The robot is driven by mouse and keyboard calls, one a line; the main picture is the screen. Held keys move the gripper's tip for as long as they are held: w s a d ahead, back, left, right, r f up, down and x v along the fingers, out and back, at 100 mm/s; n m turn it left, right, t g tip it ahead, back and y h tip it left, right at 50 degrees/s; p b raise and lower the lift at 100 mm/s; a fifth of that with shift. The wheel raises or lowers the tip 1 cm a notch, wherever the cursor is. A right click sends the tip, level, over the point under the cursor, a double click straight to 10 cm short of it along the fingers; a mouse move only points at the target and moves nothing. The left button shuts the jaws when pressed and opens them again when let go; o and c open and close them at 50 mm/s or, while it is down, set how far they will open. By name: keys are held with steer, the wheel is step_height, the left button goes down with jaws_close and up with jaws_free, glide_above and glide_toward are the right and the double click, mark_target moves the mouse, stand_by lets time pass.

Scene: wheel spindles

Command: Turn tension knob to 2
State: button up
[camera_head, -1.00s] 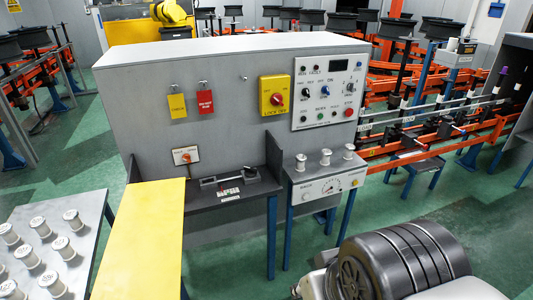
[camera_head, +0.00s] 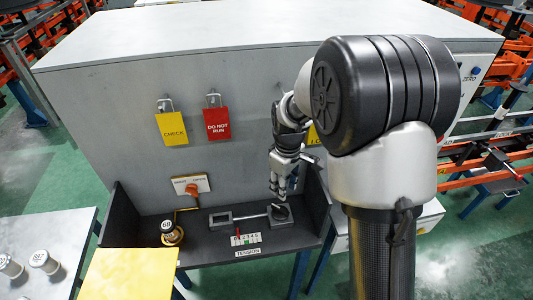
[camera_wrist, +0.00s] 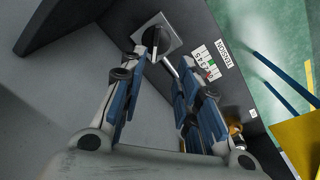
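The tension knob (camera_head: 281,214) is dark and sits at the right end of the tension unit on the dark shelf. A thin light rod runs left from it to a grey block. The knob also shows in the wrist view (camera_wrist: 152,38) on a grey square plate. Below the rod, the TENSION scale (camera_head: 246,239) runs 0 to 5, with a green mark near 2 and a red pointer near the low end; its exact reading is too small to tell. My gripper (camera_head: 284,193) points down just above the knob. In the wrist view its fingers are apart, near the knob; contact cannot be told.
A spool (camera_head: 168,226) stands on a brass base at the shelf's left. Shelf side walls flank the unit. An orange switch (camera_head: 192,189) and yellow CHECK (camera_head: 172,128) and red DO NOT RUN (camera_head: 217,123) tags are on the panel.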

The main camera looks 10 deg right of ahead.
mark_target(281, 209)
steer(key=shift+n+g, duration=0.3)
steer(key=shift+n, duration=0.3)
steer(key=f, duration=0.4)
steer(key=w+f+b, duration=0.1)
steer(key=f, duration=0.4)
steer(key=f+b, duration=0.1)
steer(key=f, duration=0.3)
steer(key=shift+w+d+f, duration=0.1)
steer(key=shift+w+f, duration=0.15)
steer(key=shift+w, duration=0.05)
jaws_close()
